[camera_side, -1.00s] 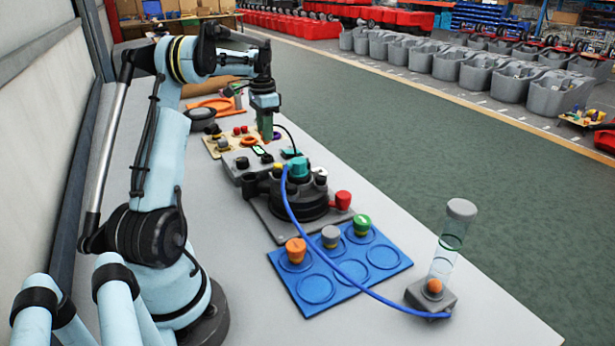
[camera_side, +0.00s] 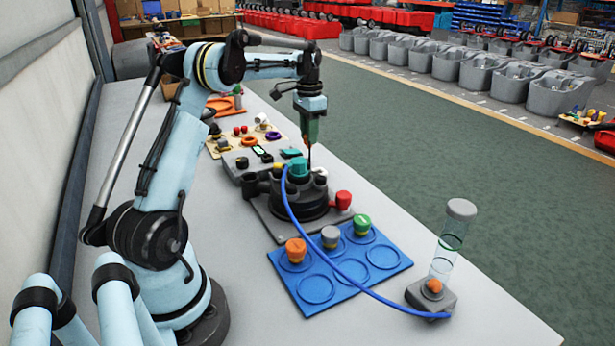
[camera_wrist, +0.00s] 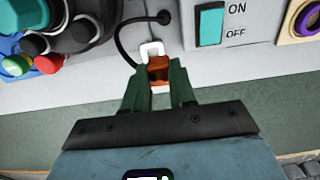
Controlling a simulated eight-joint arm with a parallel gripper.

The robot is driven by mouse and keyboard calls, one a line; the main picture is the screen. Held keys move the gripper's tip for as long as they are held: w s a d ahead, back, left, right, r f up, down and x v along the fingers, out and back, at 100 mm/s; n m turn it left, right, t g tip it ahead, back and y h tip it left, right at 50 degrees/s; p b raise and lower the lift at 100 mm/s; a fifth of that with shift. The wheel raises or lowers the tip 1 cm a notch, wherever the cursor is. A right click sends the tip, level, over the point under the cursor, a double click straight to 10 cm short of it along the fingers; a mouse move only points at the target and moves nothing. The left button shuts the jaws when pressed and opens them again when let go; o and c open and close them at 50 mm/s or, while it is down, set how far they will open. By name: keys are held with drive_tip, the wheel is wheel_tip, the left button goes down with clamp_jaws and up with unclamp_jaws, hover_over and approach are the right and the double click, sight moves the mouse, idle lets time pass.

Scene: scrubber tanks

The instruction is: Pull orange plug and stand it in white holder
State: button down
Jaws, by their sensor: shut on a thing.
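The orange plug (camera_wrist: 158,70) is between the green fingers of my gripper (camera_wrist: 160,84), which is shut on it in the wrist view. The white holder (camera_wrist: 152,50) shows right at the plug, with white edges on more than one side of it. I cannot tell whether the plug is inside the holder or just above it. In the side view my gripper (camera_side: 309,148) points down close to the small white holder (camera_side: 320,172), behind the round black unit. The plug is too small to make out there.
A black cord (camera_wrist: 122,42) curves from a dark socket to the plug. The grey switch box (camera_wrist: 250,50) has a teal ON/OFF switch (camera_wrist: 210,25). The black valve unit (camera_side: 300,200) with coloured knobs stands close by. The table's far edge is just beyond the holder.

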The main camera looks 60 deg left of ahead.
drive_tip(key=shift+w+d, duration=0.85)
drive_tip(key=shift+w, duration=0.2)
drive_tip(key=shift+f, duration=3.35)
drive_tip(key=shift+f, duration=0.15)
drive_tip(key=shift+f, duration=0.9)
drive_tip(key=c, duration=0.8)
unclamp_jaws()
drive_tip(key=shift+c, duration=0.2)
drive_tip(key=shift+o, duration=0.3)
